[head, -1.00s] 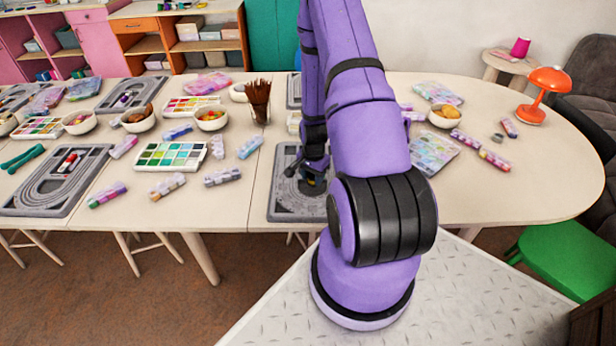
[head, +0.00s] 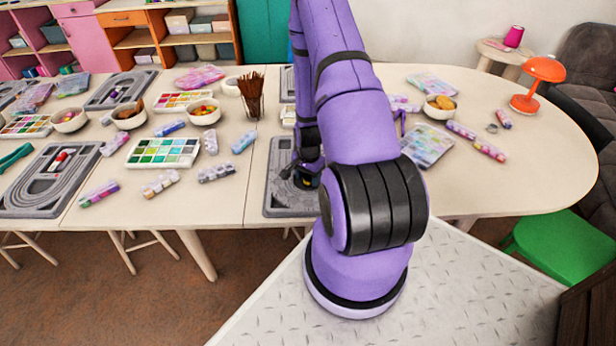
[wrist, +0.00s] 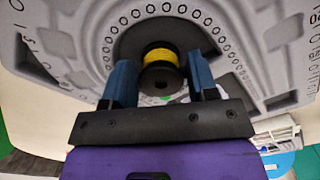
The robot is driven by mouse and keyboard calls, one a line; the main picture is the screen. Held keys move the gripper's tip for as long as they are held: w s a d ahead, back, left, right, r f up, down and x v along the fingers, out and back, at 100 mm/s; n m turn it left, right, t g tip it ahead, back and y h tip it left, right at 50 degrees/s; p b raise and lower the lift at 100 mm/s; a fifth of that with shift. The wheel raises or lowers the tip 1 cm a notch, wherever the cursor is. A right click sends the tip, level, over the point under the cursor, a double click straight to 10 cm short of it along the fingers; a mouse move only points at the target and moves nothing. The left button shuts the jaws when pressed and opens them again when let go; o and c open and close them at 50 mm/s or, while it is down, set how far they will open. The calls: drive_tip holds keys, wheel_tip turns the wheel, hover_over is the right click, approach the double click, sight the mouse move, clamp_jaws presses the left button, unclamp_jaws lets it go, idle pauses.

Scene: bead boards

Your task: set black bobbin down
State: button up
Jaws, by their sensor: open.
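The black bobbin, wound with yellow thread, shows in the wrist view (wrist: 161,58) between the two blue fingers of my gripper (wrist: 161,82). The fingers are open, one on each side of it. The bobbin stands at a dark round area of the grey bead board (wrist: 262,75); I cannot tell whether a finger touches it. In the head view my gripper (head: 303,172) is low over the same grey board (head: 282,205), and my arm hides the board's right part. The bobbin is too small and covered to make out clearly there.
A jar of brown sticks (head: 252,97) stands behind and left of my gripper. A bead palette (head: 163,152) and several bead tubes lie to the left. A clear bead case (head: 428,145) lies right of my arm. An orange lamp (head: 538,85) stands at the right end.

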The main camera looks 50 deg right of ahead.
wheel_tip(320, 180, up, 12)
drive_tip(key=w+a+r+n+t, duration=0.15)
drive_tip(key=a+r+n, duration=0.4)
drive_tip(key=r, duration=0.75)
drive_tip(key=w+a+r+n+t, duration=0.1)
drive_tip(key=w+a+r+n, duration=0.15)
drive_tip(key=a+r, duration=0.8)
drive_tip(key=s+a+r+n+t, duration=0.1)
drive_tip(key=s+a+r+n, duration=0.3)
drive_tip(key=s+r, duration=0.4)
drive_tip(key=s+a+r+n+t, duration=0.1)
drive_tip(key=s+a+r+n, duration=0.3)
drive_tip(key=r, duration=0.6)
drive_tip(key=shift+s+a+n+t, duration=0.4)
drive_tip(key=shift+s+a, duration=0.85)
drive_tip(key=shift+s, duration=0.6)
